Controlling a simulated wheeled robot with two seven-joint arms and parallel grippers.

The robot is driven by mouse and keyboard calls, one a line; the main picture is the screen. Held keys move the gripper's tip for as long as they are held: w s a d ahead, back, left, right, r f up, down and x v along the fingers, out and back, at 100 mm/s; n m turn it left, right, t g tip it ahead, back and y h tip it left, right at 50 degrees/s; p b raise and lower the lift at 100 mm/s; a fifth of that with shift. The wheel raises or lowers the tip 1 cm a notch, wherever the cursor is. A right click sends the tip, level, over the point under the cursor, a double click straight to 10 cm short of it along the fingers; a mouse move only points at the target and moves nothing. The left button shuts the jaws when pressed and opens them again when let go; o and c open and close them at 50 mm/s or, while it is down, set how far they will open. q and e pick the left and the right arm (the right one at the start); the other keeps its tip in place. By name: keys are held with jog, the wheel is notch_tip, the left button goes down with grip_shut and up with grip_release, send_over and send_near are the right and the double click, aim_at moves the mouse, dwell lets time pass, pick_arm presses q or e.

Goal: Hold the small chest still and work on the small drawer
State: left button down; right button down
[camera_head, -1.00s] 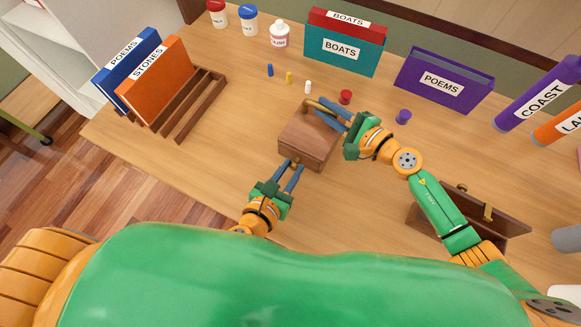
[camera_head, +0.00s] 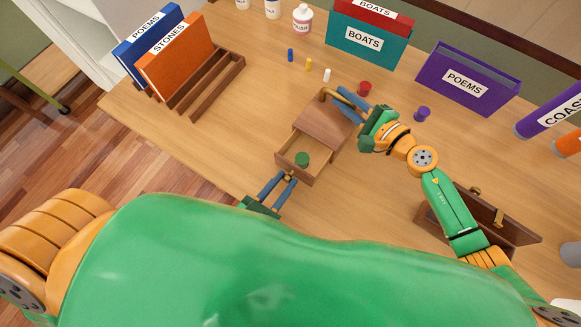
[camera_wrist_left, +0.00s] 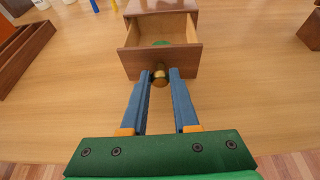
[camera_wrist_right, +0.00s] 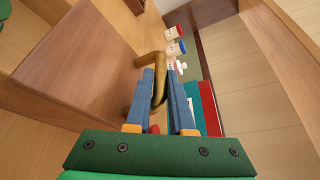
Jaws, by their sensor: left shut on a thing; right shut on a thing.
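The small wooden chest (camera_head: 325,122) stands near the middle of the table, its front toward me. Its small drawer (camera_head: 298,163) is pulled out, and a green round thing (camera_head: 302,159) lies inside it. My left gripper (camera_head: 289,178) is shut on the drawer's brass knob (camera_wrist_left: 160,76), in front of the drawer. The right wrist view shows the chest (camera_wrist_right: 80,70) close beside the fingers.
A wooden rack (camera_head: 215,85) with two books stands at the left. Several small coloured pieces, a red cap (camera_head: 365,88) and a purple cap (camera_head: 422,113) lie behind the chest. An open wooden box (camera_head: 480,220) is at the right. Labelled boxes stand at the back.

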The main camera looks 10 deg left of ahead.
jog(key=shift+f, duration=0.15)
pick_arm(q)
jog(key=c, duration=0.7)
grip_release()
jog(key=v, duration=1.2)
jog(key=shift+s, duration=0.1)
pick_arm(e)
jog(key=c, duration=0.8)
grip_release()
jog(key=shift+c, duration=0.2)
pick_arm(q)
jog(key=shift+d, duration=0.1)
pick_arm(e)
jog(key=shift+o, duration=0.6)
jog(key=shift+w, duration=0.1)
